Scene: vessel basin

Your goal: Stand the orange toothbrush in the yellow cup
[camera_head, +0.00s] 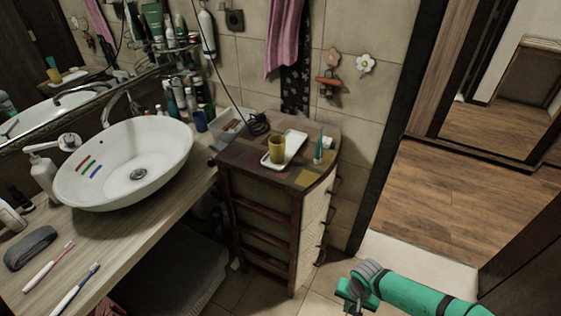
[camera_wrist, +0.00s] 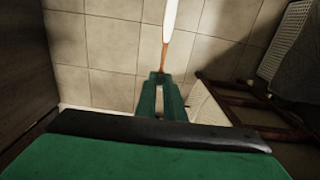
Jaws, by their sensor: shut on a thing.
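The yellow cup (camera_head: 277,150) stands upright on a white tray (camera_head: 292,142) on top of a small dresser. My gripper (camera_head: 354,292) is low at the bottom right of the head view, in front of the dresser and well away from the cup. In the wrist view my gripper (camera_wrist: 160,78) is shut on a slim white thing with an orange-brown part, which looks like the orange toothbrush (camera_wrist: 170,22). It extends from the fingertips to the top edge of that view. I cannot make out the toothbrush in the head view.
A white basin (camera_head: 125,165) stands on the counter at left, with a red toothbrush (camera_head: 48,267) and a blue one (camera_head: 75,288) in front. Floor is open at right.

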